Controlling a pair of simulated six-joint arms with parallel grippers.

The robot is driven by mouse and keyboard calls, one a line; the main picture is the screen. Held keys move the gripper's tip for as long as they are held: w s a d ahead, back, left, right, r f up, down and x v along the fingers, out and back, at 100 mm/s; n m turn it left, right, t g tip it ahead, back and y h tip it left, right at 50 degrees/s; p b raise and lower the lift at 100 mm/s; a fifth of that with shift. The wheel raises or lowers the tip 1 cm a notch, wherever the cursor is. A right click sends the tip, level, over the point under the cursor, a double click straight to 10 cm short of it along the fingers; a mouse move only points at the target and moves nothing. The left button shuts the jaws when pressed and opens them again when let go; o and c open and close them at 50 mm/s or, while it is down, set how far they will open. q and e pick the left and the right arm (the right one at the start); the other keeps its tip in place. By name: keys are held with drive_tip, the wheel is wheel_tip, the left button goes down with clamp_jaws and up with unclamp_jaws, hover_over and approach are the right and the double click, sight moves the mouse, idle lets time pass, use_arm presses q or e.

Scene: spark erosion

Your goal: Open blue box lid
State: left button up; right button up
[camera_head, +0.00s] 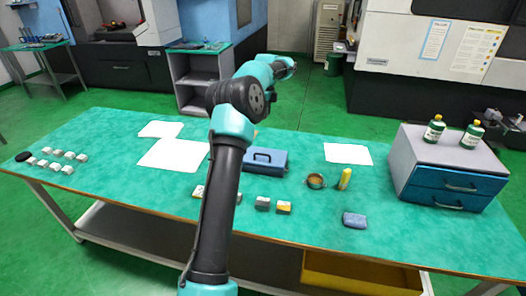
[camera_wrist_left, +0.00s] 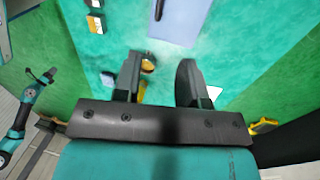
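The blue box (camera_head: 265,160) sits on the green table just right of my left arm, its lid lying shut with a dark handle on it. Part of its pale blue top also shows at the upper edge of the left wrist view (camera_wrist_left: 181,20). My left gripper (camera_wrist_left: 160,75) is open and empty above the table, apart from the box. In the head view, my left arm reaches up and bends right, its end (camera_head: 287,67) high in front of the background. My right arm's end (camera_wrist_left: 44,76) shows small at the left of the wrist view; its fingers are too small to tell.
A round tin (camera_head: 316,181) and a yellow bottle (camera_head: 345,178) stand right of the box. Small blocks (camera_head: 283,207) lie in front, a blue cloth (camera_head: 354,220) to the right. A drawer cabinet (camera_head: 450,170) with two bottles stands at the right end. White sheets (camera_head: 347,153) lie flat.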

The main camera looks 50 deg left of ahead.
use_arm(q)
drive_tip(key=s+f, duration=0.1)
drive_tip(key=f, duration=0.4)
drive_tip(key=d+f, duration=0.1)
drive_tip(key=f, duration=0.5)
drive_tip(key=s+d+f, duration=0.1)
drive_tip(key=f, duration=0.4)
drive_tip(key=shift+s+f, duration=0.35)
drive_tip(key=shift+f, duration=0.05)
clamp_jaws()
